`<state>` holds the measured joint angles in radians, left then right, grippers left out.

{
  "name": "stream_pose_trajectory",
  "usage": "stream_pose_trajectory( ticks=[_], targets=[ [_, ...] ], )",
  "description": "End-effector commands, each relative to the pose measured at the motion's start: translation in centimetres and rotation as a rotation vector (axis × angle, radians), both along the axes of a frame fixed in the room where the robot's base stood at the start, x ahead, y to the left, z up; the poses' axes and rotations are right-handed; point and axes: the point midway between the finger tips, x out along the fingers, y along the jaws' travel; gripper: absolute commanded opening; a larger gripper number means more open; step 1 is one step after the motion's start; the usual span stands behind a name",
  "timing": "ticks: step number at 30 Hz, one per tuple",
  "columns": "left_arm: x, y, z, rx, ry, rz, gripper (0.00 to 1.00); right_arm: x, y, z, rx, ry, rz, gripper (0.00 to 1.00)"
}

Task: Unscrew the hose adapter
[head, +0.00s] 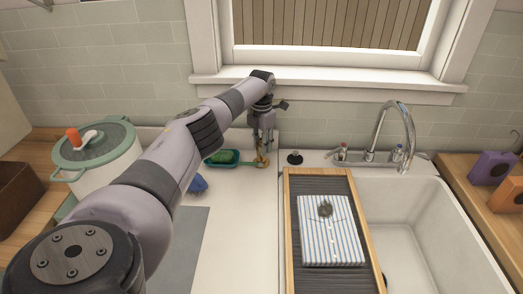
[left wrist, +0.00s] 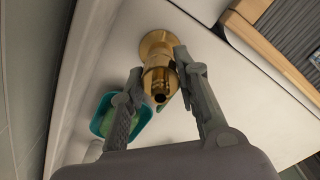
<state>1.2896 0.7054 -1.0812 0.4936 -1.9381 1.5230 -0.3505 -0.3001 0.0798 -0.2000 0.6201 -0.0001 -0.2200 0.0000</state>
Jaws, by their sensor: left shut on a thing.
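In the left wrist view a brass tap (left wrist: 154,42) with a round flange stands out from the white surface. The hose adapter (left wrist: 160,86), a brass piece with a narrower open end, is at its near end. My left gripper (left wrist: 160,70) has a finger on each side of the adapter and is shut on it. In the head view the same gripper (head: 263,146) points down at the back of the white counter, and the brass fitting (head: 262,162) shows small below its fingertips. The adapter's threads and its joint with the tap cannot be made out. My right gripper is not in view.
A teal tray (head: 234,164) with a green sponge (head: 221,156) sits close left of the fitting. A black knob (head: 294,158) and the wood-edged drainboard (head: 287,215) with a striped towel (head: 331,230) are to the right, before the sink (head: 425,225) and faucet (head: 381,125).

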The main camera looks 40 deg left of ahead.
Motion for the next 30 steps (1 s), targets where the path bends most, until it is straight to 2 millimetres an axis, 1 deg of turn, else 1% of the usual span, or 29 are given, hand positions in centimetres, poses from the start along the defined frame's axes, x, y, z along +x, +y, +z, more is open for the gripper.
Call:
stream_pose_trajectory(
  ticks=[1, 5, 25, 30],
  targets=[
    [0.0, 0.0, 0.0, -0.001, 0.002, 0.025, 0.00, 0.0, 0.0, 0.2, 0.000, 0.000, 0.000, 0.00],
    [0.0, 0.0, 0.2, -0.001, 0.000, 0.020, 0.00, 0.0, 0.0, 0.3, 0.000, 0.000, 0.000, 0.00],
    [0.0, 0.0, 5.6, 0.000, 0.000, 0.017, 0.00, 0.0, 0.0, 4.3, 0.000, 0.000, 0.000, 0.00],
    [0.0, 0.0, 6.1, 0.000, 0.001, 0.017, 0.00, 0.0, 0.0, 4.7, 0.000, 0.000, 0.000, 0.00]
  ],
)
